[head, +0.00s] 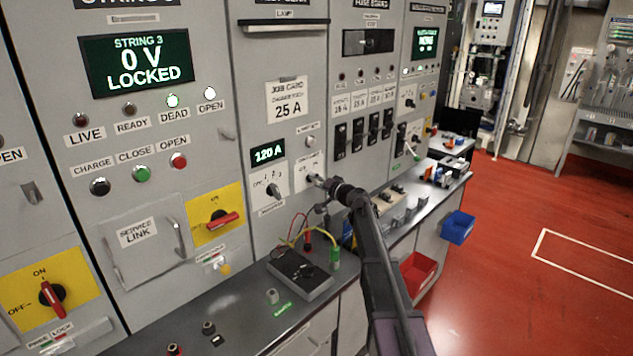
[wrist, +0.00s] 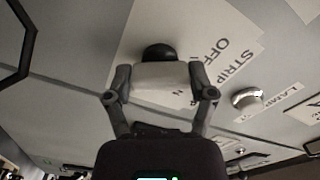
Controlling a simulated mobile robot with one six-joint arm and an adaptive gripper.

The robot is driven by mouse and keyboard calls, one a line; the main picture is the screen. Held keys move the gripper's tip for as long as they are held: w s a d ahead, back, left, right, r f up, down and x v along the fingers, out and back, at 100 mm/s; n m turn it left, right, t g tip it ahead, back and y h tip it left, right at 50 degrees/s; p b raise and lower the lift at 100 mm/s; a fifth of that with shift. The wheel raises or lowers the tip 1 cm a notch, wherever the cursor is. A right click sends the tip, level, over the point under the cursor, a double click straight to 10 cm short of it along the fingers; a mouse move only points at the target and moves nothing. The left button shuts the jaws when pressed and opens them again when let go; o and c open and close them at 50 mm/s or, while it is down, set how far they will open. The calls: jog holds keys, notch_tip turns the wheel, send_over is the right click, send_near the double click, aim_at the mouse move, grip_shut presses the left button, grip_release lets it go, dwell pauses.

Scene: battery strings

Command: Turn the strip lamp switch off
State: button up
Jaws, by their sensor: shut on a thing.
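The strip lamp switch has a white plate (wrist: 192,38) in the wrist view, marked "STRIP" and "OFF"; part of the lettering is covered. My gripper (wrist: 160,83) is in front of this plate, its two fingers shut on a pale block-shaped part of the switch (wrist: 160,82). A round black part (wrist: 158,52) shows just beyond it. I cannot tell which way the switch is set. In the head view my gripper (head: 316,181) reaches the plate (head: 303,171) on the grey cabinet, right of the 120 A display; the fingers are small there.
A round pale button (wrist: 247,100) sits beside the plate, near a "LAMP" label. A selector plate (head: 268,190) is to the left in the head view. Below, the bench (head: 240,312) carries a dark box (head: 299,276) with wires. Red floor (head: 530,220) is open at right.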

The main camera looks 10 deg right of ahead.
jog(key=o, duration=1.1)
jog(key=shift+c, duration=0.2)
jog(key=v, duration=1.2)
